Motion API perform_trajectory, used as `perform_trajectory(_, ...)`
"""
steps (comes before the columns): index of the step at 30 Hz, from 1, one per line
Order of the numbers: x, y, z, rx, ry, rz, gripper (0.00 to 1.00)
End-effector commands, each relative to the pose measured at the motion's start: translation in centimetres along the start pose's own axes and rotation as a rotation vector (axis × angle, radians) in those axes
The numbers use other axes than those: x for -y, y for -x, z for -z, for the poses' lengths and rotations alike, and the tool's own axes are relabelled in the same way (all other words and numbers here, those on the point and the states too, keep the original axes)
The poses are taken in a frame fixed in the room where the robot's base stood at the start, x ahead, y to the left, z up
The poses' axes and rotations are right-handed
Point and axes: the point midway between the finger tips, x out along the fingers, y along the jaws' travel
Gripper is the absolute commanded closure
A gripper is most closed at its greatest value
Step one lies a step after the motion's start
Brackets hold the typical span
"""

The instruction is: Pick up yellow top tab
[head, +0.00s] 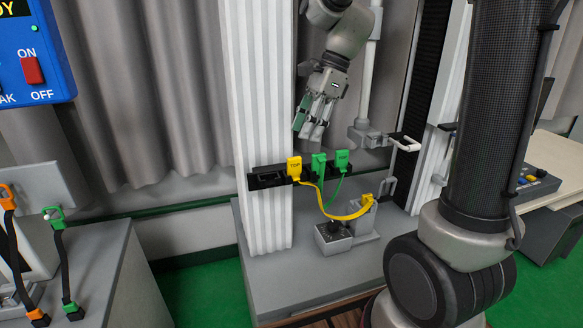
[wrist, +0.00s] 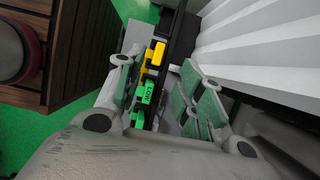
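The yellow tab (head: 294,168) marked TOP stands upright at the left of a row of tabs on a black holder (head: 268,177) on the white column. A yellow cable runs from it. It also shows in the wrist view (wrist: 157,54), beyond my fingertips. My gripper (head: 314,120) hangs above the row, pointing down, slightly right of the yellow tab and apart from it. In the wrist view my gripper (wrist: 157,75) has its green-padded fingers spread with nothing held between them. A green tab (wrist: 146,90) marked LOW appears between the fingers there.
Two green tabs (head: 318,165) (head: 342,161) stand close to the right of the yellow one. The yellow cable (head: 345,214) ends at a grey block (head: 364,222). A white bracket (head: 372,134) juts out to the right. The white ribbed column (head: 262,110) is close behind.

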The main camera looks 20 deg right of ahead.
Motion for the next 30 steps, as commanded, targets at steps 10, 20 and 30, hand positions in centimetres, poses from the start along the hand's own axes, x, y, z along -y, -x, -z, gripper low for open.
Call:
perform_trajectory(10, -0.2, -4.5, -0.1, -0.001, -0.004, -0.004, 0.62)
perform_trajectory(20, -0.2, -7.6, -0.2, -0.001, -0.003, 0.000, 0.62)
perform_trajectory(30, -0.2, -7.5, -0.2, -0.001, -0.003, 0.000, 0.99)
